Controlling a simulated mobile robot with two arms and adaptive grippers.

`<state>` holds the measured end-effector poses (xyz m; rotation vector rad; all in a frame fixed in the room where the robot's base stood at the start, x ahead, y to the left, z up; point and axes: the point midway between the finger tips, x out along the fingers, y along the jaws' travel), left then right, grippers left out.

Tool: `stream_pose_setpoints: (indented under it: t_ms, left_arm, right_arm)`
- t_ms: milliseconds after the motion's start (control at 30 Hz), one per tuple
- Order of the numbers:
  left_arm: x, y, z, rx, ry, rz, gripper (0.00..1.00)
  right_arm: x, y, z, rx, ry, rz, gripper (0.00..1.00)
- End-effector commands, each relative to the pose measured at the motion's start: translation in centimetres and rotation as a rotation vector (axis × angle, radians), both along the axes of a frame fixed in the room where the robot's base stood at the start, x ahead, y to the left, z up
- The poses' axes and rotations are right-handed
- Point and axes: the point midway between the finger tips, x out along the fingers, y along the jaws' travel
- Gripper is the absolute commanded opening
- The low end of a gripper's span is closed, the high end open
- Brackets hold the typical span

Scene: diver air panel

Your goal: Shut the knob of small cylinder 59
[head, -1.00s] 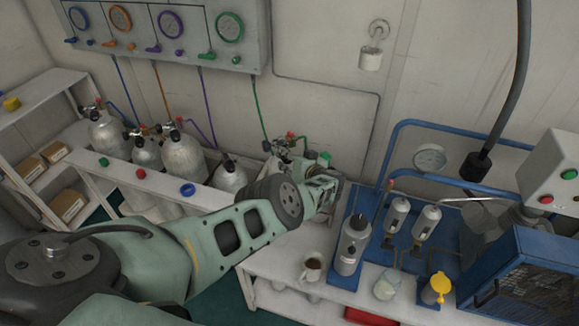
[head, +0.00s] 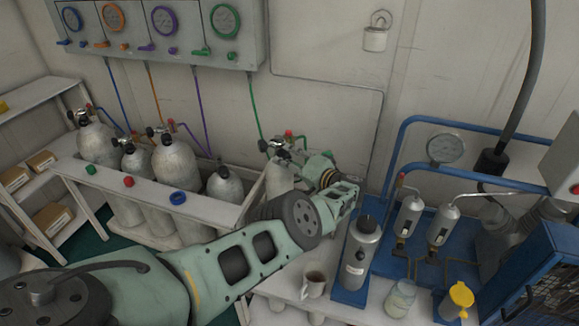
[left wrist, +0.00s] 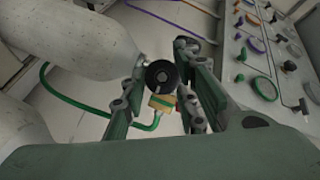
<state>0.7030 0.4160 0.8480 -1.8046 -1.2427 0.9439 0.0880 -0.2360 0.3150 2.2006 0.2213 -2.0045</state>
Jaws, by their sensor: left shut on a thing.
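A grey cylinder (head: 279,176) stands right of the others at the bench, with the green hose (head: 254,105) coming down to its valve. My left gripper (head: 296,153) is at that valve; its fingertips are small and partly hidden in the head view. In the left wrist view the left gripper (left wrist: 163,84) has its fingers on both sides of a round black knob (left wrist: 160,76) and is shut on it. A yellow-green fitting (left wrist: 162,102) is beside the knob, and the grey cylinder (left wrist: 70,40) lies to its left. I cannot read the number 59 on any cylinder.
Several other cylinders (head: 176,167) stand in a white rack (head: 205,206) to the left. A gauge panel (head: 180,55) hangs on the wall behind.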

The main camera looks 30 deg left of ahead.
Motion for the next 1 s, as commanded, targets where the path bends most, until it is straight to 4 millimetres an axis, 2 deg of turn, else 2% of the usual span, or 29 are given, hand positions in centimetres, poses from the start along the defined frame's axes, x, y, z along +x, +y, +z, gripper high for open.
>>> stream_pose_setpoints:
  t_ms: [33, 633, 667, 800, 1000]
  left_arm:
    - [-0.18, -0.06, -0.73, 0.001, 0.017, 0.001, 0.01]
    - [-0.28, -0.05, -0.65, 0.020, 0.047, 0.003, 0.01]
    - [-0.29, -0.05, -0.67, 0.020, 0.047, 0.003, 0.30]
    - [-0.28, -0.04, -0.63, 0.020, 0.046, 0.004, 0.42]
    - [-0.18, -0.02, -0.39, 0.023, 0.042, 0.003, 0.43]
  right_arm:
    - [-0.01, -0.02, -0.48, 0.000, 0.000, 0.000, 0.28]
    - [-0.04, -0.01, -0.79, 0.000, 0.001, -0.001, 0.28]
    - [-0.04, -0.01, -0.79, 0.000, 0.001, -0.001, 0.28]
    - [-0.04, 0.00, -0.79, 0.000, 0.001, -0.001, 0.28]
    - [-0.05, 0.02, -0.77, 0.000, 0.001, -0.001, 0.28]
